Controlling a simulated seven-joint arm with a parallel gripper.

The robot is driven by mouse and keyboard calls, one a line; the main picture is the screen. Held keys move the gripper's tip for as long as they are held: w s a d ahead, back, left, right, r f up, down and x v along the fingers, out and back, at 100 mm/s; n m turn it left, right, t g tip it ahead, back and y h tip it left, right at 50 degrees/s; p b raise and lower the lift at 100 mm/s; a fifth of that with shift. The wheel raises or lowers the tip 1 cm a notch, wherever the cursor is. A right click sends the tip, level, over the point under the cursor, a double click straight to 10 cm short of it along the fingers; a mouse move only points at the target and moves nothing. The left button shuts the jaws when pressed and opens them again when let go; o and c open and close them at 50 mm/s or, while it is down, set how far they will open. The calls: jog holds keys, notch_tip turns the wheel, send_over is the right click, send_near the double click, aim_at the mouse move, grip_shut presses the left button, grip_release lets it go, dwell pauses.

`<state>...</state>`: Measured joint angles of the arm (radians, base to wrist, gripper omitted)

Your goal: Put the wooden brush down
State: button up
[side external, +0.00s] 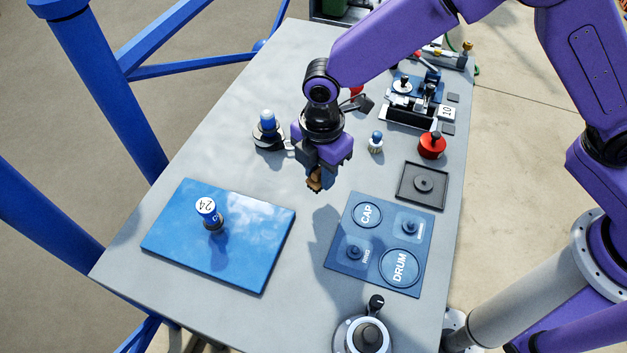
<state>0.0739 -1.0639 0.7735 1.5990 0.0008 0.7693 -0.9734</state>
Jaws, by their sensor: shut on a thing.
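My gripper (320,176) points down above the middle of the grey table and is shut on the wooden brush (313,184). Only a small brown part of the brush shows below the fingers; the rest is hidden by the gripper. The brush appears to be held in the air, apart from the table, with a shadow on the tabletop to the lower right.
A blue mat (180,247) with a blue-and-white cylinder (209,211) is at left. A marked blue board (343,257) lies right of centre, a black square tray (405,197) behind it. A red knob (432,146) and a round device (368,336) stand nearby. Grey table (300,290) between mat and board is clear.

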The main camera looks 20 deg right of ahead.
aim_at(313, 184)
jog(key=shift+w+a+f, duration=0.45)
jog(key=shift+f, duration=1.85)
jog(key=shift+f, duration=0.15)
jog(key=o, duration=1)
jog(key=shift+o, duration=0.2)
notch_tip(313, 184, up, 12)
jog(key=shift+r, duration=0.2)
